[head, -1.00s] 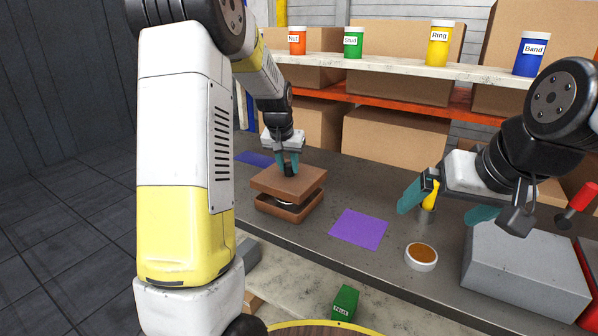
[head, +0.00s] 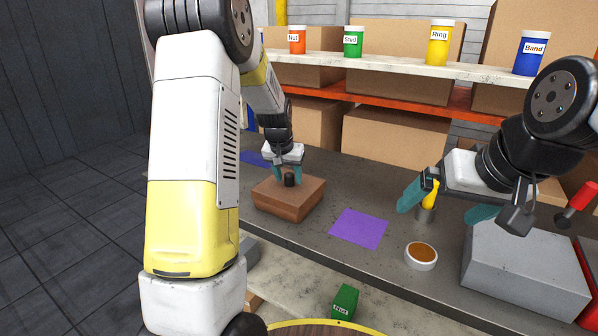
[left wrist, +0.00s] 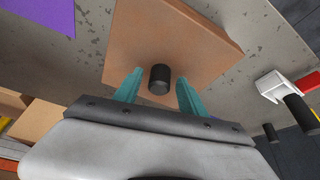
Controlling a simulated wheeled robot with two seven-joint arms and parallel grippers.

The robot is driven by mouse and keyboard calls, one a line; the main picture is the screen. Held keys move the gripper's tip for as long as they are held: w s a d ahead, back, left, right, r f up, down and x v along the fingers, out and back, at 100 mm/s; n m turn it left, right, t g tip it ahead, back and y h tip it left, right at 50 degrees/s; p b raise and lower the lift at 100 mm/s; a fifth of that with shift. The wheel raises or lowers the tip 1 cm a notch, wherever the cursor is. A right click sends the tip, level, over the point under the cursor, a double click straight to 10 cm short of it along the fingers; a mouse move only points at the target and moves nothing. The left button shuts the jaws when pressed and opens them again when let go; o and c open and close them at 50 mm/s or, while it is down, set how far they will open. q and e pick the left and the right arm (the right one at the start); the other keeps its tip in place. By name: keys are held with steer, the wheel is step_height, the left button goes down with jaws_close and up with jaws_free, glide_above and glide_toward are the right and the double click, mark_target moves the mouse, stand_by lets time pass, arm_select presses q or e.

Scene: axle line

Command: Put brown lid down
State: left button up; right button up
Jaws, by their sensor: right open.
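The brown lid (head: 300,189) with its black knob (head: 289,180) sits flat on the brown box (head: 286,211), with no gap showing between them. It also shows in the left wrist view as a tan square (left wrist: 200,45). My left gripper (head: 288,175) is over the lid, its teal fingers apart on either side of the knob. In the left wrist view there is clear space between each finger and the knob (left wrist: 160,78). My right gripper (head: 444,206) is open at the right, its fingers spread in front of a yellow-handled tool (head: 430,192).
A white bowl with brown contents (head: 421,257) and a grey block (head: 525,270) stand further right. Labelled jars line the shelf (head: 390,62) above.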

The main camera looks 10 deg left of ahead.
arm_select(q)
steer(key=shift+r, duration=0.15)
steer(key=shift+r, duration=0.35)
steer(key=v, duration=1.2)
steer(key=s+d+r+h, duration=0.1)
steer(key=s+d+r, duration=0.1)
steer(key=s, duration=1.2)
steer(key=s+d+r+t, duration=0.1)
steer(key=s+d+r, duration=0.1)
steer(key=s, duration=1.2)
steer(key=shift+s+d+t+h, duration=0.3)
steer(key=shift+d+h, duration=0.1)
steer(key=shift+d, duration=0.2)
steer(key=shift+r, duration=0.15)
